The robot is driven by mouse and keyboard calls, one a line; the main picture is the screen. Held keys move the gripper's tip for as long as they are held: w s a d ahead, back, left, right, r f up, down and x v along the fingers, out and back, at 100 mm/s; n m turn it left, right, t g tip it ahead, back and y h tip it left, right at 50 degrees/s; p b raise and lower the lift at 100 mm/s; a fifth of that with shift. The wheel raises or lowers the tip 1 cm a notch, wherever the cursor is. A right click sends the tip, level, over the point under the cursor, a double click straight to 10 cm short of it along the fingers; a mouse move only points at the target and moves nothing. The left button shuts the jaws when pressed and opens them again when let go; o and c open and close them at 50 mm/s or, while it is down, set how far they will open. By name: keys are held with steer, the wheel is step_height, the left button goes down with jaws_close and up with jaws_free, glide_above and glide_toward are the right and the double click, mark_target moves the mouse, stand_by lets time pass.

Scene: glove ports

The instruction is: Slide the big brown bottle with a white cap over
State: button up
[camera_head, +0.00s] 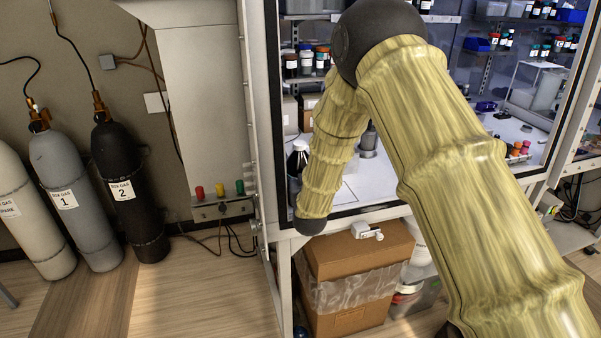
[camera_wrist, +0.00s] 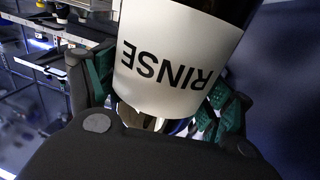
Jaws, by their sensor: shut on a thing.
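A big dark bottle (camera_wrist: 237,12) with a white label reading "RINSE", upside down in the wrist view, fills the space between the fingers of my gripper (camera_wrist: 160,97). The green finger pads lie on both sides of the bottle, and my gripper is shut on it. In the head view a dark bottle with a white cap (camera_head: 299,146) stands upright at the left of the glove box floor, partly hidden by my arm. It appears to be the same bottle. My gripper is hidden behind my arm in the head view.
The white glove box floor (camera_head: 375,185) has clear room right of my forearm. A grey container (camera_head: 368,142) stands behind my forearm. Shelves hold several bottles (camera_head: 305,62). The frame post (camera_head: 262,120) is close on the left.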

mark_target(300, 144)
steer(key=o, duration=1.3)
steer(key=shift+o, duration=0.2)
steer(key=shift+r, duration=5)
